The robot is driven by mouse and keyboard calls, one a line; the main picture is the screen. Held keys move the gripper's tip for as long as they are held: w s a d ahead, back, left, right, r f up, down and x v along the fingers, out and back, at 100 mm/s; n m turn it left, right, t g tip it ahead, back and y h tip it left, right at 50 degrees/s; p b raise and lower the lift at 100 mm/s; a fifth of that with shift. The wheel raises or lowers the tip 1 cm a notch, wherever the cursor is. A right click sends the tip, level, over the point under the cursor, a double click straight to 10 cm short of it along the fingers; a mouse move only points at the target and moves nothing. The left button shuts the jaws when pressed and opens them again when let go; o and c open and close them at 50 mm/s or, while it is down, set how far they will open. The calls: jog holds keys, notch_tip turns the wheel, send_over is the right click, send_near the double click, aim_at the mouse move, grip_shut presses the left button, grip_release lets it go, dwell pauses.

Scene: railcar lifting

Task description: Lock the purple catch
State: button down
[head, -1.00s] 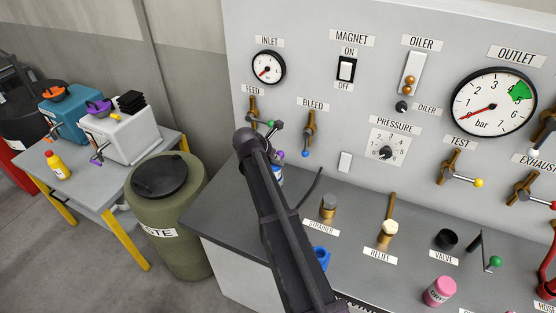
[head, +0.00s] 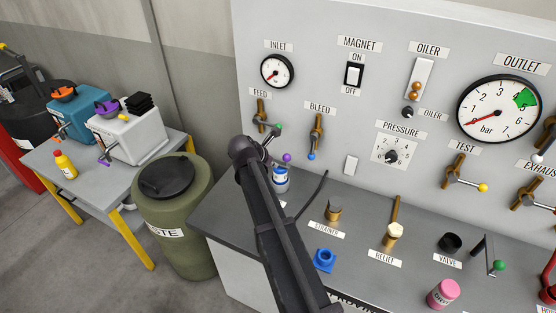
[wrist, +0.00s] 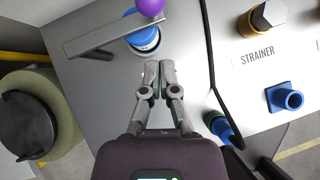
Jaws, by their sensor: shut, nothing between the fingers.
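A purple ball knob (wrist: 150,7) sits on a grey bar (wrist: 115,32) at the top of the wrist view. The bar crosses above a blue-and-white container (wrist: 145,38). In the head view the purple knob (head: 286,157) shows just right of my arm, above the same container (head: 281,180). My gripper (wrist: 158,66) is shut and empty, its tips apart from the bar in the picture, just below the container.
The green waste drum (head: 175,220) stands left of the grey bench (head: 232,225). A black hose (wrist: 209,60) runs right of my gripper. A strainer (head: 333,212) and a blue fitting (head: 324,260) are on the bench. The FEED lever (head: 262,116) is on the panel above.

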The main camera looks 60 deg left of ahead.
jog(key=p+v, duration=0.6)
jog(key=v, duration=0.3)
jog(key=shift+w+d, duration=0.25)
jog(key=shift+w, duration=0.05)
jog(key=shift+w+r, duration=0.1)
dwell(0.5)
jog(key=w+d+f+m+g+h+b, duration=0.1)
jog(key=w+d+f+m+h+b, duration=0.2)
jog(key=w+d+m, duration=1.05)
jog(key=w+d+f+m+g+h, duration=0.1)
jog(key=w+d+f+m, duration=0.1)
jog(key=w+d, duration=0.8)
jog(key=w+d+f+m+g, duration=0.1)
jog(key=w+d+f+m, duration=0.15)
jog(key=w+d, duration=0.8)
jog(key=s+d+f+m+g+b, duration=0.1)
jog(key=d+m, duration=1)
jog(key=d, duration=1.1)
jog(key=s+d+f+m+g+y+b, duration=0.1)
jog(key=d+f+m+g+b, duration=0.2)
jog(key=d+m, duration=0.8)
jog(key=d+f+b, duration=0.2)
jog(key=d, duration=1)
jog(key=shift+s+g, duration=0.3)
jog(key=shift+s, duration=0.05)
